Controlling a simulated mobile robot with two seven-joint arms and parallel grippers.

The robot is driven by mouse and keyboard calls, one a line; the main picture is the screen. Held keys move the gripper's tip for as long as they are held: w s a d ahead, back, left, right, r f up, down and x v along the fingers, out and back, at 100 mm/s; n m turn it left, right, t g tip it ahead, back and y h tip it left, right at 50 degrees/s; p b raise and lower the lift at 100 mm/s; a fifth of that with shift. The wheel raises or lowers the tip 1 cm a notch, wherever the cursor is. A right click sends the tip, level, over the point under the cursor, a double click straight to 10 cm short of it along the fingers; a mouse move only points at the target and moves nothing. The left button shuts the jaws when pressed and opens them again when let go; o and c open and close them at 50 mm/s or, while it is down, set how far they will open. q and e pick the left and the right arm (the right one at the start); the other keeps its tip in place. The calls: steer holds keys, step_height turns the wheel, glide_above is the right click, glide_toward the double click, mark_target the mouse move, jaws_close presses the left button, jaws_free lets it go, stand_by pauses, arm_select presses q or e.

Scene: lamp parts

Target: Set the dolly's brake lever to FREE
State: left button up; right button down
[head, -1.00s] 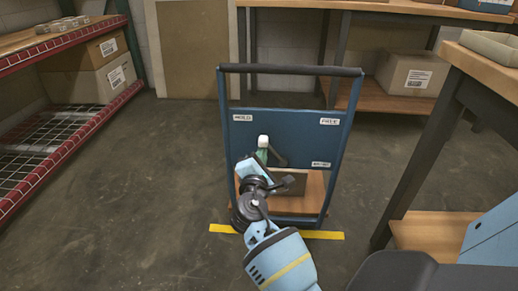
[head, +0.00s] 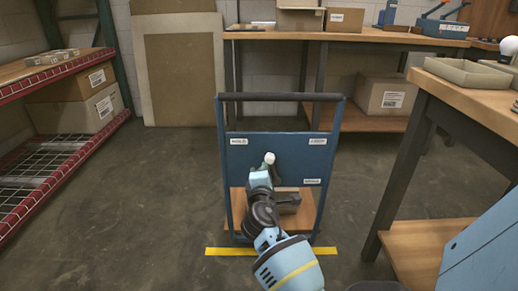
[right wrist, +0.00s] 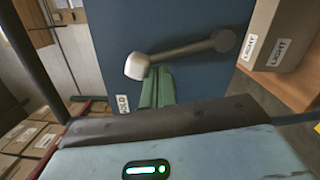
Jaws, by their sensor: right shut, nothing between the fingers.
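The dolly (head: 222,160) stands upright ahead of me, with a blue panel (head: 290,158). The HOLD label (head: 239,141) is at its upper left and the FREE label (head: 317,141) at its upper right. The brake lever's white knob (head: 269,159) sits between them, nearer HOLD. In the right wrist view the grey lever (right wrist: 185,48) runs from its pivot to the knob (right wrist: 138,66). My right gripper (head: 270,170) is shut and empty. Its green fingers (right wrist: 157,85) are right beside the knob end, on the HOLD side; contact is unclear. My left gripper is out of view.
A box marked LIGHT (right wrist: 281,40) sits on the dolly's wooden deck (head: 307,205). A yellow floor strip (head: 225,251) runs at the dolly's foot. A workbench (head: 440,85) stands close on the right, a red-edged rack (head: 75,150) on the left. Floor between is open.

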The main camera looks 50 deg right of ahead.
steer(key=m, duration=0.1)
steer(key=s+d+m, duration=0.1)
steer(key=shift+s+r+m+p, duration=0.25)
steer(key=shift+r+m+p, duration=0.05)
steer(key=shift+r, duration=0.1)
steer(key=m, duration=0.1)
steer(key=s+d+m, duration=0.1)
steer(key=shift+s+d+r+m, duration=0.1)
steer(key=shift+s+d+m, duration=0.1)
steer(key=shift+d+m, duration=0.1)
steer(key=shift+s+d+m+y+p, duration=0.15)
steer(key=shift+s+d+m+y, duration=0.15)
steer(key=shift+m, duration=0.25)
steer(key=shift+s+d+m+y+p, duration=0.15)
steer(key=shift+s+m, duration=0.2)
steer(key=shift+m, duration=0.2)
steer(key=shift+s+d+f+m, duration=0.35)
steer(key=shift+s+d+m, duration=0.2)
steer(key=shift+m, duration=0.55)
